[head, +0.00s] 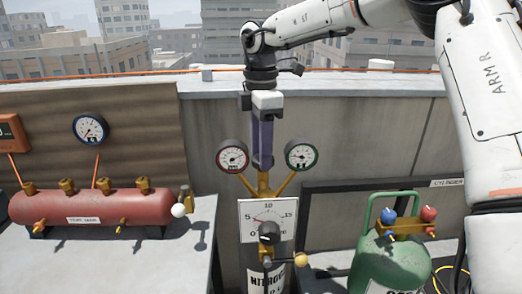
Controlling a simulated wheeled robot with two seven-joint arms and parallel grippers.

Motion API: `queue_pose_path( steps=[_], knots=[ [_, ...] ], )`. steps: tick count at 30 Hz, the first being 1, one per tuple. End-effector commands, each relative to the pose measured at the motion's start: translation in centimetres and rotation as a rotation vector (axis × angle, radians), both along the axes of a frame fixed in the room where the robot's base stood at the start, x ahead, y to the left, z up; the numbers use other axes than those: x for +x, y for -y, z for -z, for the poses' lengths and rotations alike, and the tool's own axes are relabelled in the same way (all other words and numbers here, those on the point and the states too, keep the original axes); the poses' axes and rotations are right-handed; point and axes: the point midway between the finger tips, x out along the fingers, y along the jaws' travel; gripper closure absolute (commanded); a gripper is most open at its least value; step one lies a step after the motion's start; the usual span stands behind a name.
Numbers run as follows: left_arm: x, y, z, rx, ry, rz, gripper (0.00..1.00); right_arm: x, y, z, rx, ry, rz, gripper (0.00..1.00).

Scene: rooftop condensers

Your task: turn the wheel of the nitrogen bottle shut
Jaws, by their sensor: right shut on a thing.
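The nitrogen bottle (277,279) stands at the lower middle, its label partly cut off by the frame's bottom edge. Brass fittings (263,186) rise above it and branch to two round gauges. My right gripper (262,160) reaches down from above, its fingers upright between the gauges at the top of the brass fittings. It is shut on the bottle's wheel, which the fingers hide, so I cannot tell how far it is turned. My left gripper is not in view.
A red-rimmed gauge (232,156) and a green-rimmed gauge (302,154) flank my fingers closely. A square dial (266,215) and black knob (269,233) sit below. A red tank (95,207) stands left; a green cylinder (392,266) stands right.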

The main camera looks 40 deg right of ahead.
Motion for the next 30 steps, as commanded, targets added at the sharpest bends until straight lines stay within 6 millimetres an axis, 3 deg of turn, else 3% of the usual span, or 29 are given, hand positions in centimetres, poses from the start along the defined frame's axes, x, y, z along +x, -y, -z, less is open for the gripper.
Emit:
queue_pose_path(
  steps=[9, 10, 13, 23, 30],
  knots=[
    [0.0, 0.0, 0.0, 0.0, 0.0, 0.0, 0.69, 0.1, 0.0, -0.1, 0.0, 0.002, 0.007, 0.83],
    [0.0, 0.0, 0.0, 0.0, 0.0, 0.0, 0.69, 0.1, 0.0, -0.1, 0.0, 0.002, 0.006, 0.56],
    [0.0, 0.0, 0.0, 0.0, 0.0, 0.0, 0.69, 0.0, 0.0, -0.1, 0.0, 0.002, 0.005, 0.42],
    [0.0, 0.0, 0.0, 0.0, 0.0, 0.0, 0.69, 0.1, 0.0, -0.4, 0.001, 0.003, 0.003, 0.42],
    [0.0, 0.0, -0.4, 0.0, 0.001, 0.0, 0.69, 0.1, 0.0, -4.2, 0.0, 0.007, 0.004, 0.42]
  ],
)
